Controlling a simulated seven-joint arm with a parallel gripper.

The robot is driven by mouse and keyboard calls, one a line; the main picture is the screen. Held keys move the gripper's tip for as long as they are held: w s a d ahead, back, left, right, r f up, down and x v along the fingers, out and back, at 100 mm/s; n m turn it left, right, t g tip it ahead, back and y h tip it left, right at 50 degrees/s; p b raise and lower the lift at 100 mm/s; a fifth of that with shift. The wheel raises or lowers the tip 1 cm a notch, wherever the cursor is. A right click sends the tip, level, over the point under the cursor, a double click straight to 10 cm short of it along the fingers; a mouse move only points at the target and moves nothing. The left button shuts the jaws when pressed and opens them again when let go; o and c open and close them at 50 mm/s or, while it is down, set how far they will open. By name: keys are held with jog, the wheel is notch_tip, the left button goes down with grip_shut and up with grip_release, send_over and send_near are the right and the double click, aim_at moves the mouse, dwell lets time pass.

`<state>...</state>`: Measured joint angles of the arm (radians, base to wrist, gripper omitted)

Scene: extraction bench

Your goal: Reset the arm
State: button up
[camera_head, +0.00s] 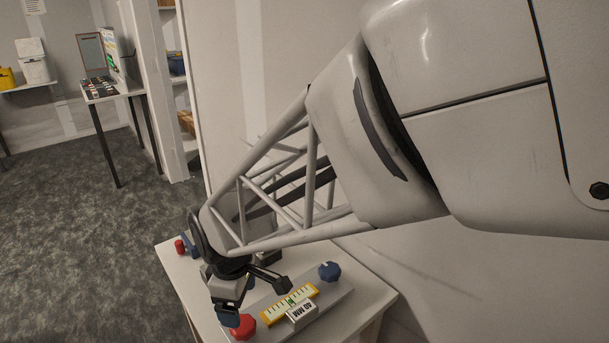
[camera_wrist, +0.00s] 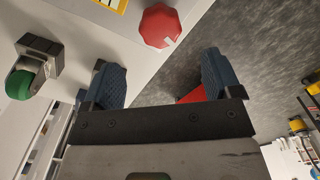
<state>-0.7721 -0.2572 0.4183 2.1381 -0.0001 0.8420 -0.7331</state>
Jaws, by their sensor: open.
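My gripper (camera_head: 260,299) is over the left front part of a small white table in the head view. In the wrist view its two blue-padded fingers (camera_wrist: 165,83) stand wide apart with nothing between them. A red knob (camera_head: 243,326) lies close by the fingers in the head view. It also shows beyond the fingertips in the wrist view (camera_wrist: 160,26), apart from them. My lattice arm reaches down from the upper right to the table and hides part of it.
A green knob (camera_wrist: 19,84) shows in the wrist view. A wall stands behind; open carpet (camera_head: 80,240) lies left.

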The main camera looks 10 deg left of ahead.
dwell(0.3)
jog(key=w+d+r+m+t, duration=0.1)
jog(key=d+r+m, duration=0.3)
jog(key=d, duration=0.6)
jog(key=d+r+m, duration=0.4)
jog(key=d, duration=0.6)
jog(key=s+d+r+m, duration=0.2)
jog(key=s+d+m, duration=0.2)
jog(key=d, duration=0.4)
jog(key=s+d+r+m+t, duration=0.1)
jog(key=s+d+m, duration=0.3)
jog(key=d, duration=0.4)
jog(key=shift+s+d+r+m+t, duration=0.25)
jog(key=shift+r+m, duration=0.2)
jog(key=shift+m, duration=0.25)
jog(key=shift+w+a, duration=0.1)
